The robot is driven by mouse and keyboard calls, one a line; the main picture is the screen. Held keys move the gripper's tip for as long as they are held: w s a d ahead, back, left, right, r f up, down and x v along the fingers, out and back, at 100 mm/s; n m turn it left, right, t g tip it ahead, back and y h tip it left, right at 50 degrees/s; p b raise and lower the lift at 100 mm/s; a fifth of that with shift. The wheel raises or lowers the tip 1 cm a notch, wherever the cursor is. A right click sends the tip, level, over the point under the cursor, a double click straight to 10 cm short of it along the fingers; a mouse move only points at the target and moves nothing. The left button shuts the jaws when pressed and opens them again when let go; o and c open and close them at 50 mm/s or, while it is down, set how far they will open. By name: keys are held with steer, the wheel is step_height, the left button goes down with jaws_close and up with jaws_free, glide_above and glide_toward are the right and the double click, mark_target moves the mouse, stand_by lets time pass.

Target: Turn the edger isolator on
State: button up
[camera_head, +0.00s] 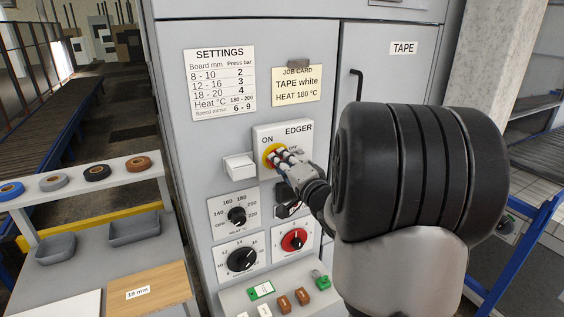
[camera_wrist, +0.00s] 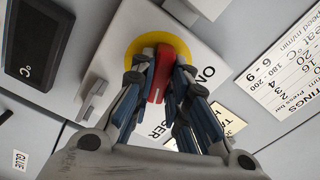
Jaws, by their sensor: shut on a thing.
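The edger isolator's yellow disc (camera_head: 267,152) is on a pale plate (camera_head: 265,132) marked EDGER, with ON at the upper left and OFF at the right, partly covered. In the wrist view its red handle (camera_wrist: 160,72) crosses the yellow disc (camera_wrist: 146,44), near the word ON. My gripper (camera_head: 281,157) reaches in from the right and is shut on the red handle, one finger on each side, as the wrist view (camera_wrist: 159,80) shows. The fingers hide much of the handle in the head view, so I cannot tell which label it points to.
A blank white box (camera_head: 239,166) sticks out left of the isolator. A door handle (camera_head: 357,84) is to the right. A bench with tape rolls (camera_head: 97,172) stands at the left.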

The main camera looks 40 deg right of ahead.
steer(key=shift+n, duration=0.3)
jaws_close()
steer(key=shift+n+b, duration=3.65)
steer(key=shift+n, duration=2.75)
steer(key=o, duration=0.8)
jaws_free()
